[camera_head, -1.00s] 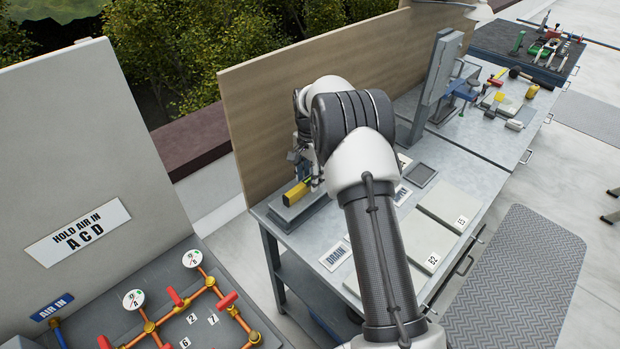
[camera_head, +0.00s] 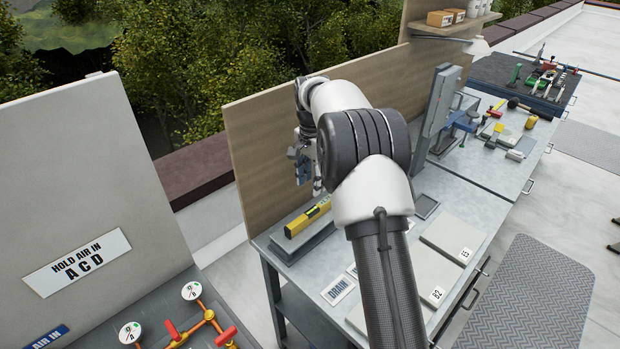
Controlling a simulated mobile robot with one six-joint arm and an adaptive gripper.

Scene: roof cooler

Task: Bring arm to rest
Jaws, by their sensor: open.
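My arm reaches up from the bottom of the head view and bends over the workbench (camera_head: 290,262). My gripper (camera_head: 308,186) hangs near the wooden back board (camera_head: 262,140), above the bench top. Its fingers point down and are open, with nothing seen between them. A yellow level-like tool (camera_head: 308,217) lies on a grey block (camera_head: 303,238) just below my gripper, apart from it. The arm hides part of the bench behind it.
Pads marked E2 (camera_head: 428,290) and E3 (camera_head: 455,238) and a DRAIN label (camera_head: 337,290) lie on the bench. A grey upright post (camera_head: 440,110) and a blue vise (camera_head: 462,124) stand farther right. A gauge panel (camera_head: 170,325) is at lower left.

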